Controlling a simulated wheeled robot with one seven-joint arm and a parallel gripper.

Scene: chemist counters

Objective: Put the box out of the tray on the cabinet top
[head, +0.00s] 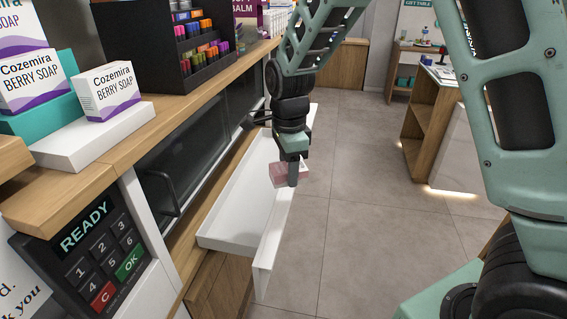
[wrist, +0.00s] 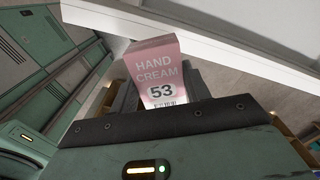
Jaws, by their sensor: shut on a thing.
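The pink hand cream box (wrist: 160,62), marked 53, stands between my fingers in the wrist view. In the head view the box (head: 280,175) shows partly behind a finger. My gripper (head: 290,172) points down and is shut on it, at the right side of the white tray (head: 232,241). The tray is long, shallow and empty where I can see into it. Its rim (wrist: 215,38) passes just beyond the box in the wrist view. I cannot tell the exact gap between box and rim. The wooden cabinet top (head: 155,114) lies higher, left of the tray.
Soap boxes (head: 107,92) on a white stand and a black rack (head: 190,62) of coloured items occupy the cabinet top. A keypad (head: 88,262) is at the front left. A dark glass front (head: 185,150) lies beside the tray. Open floor (head: 360,180) is on the right.

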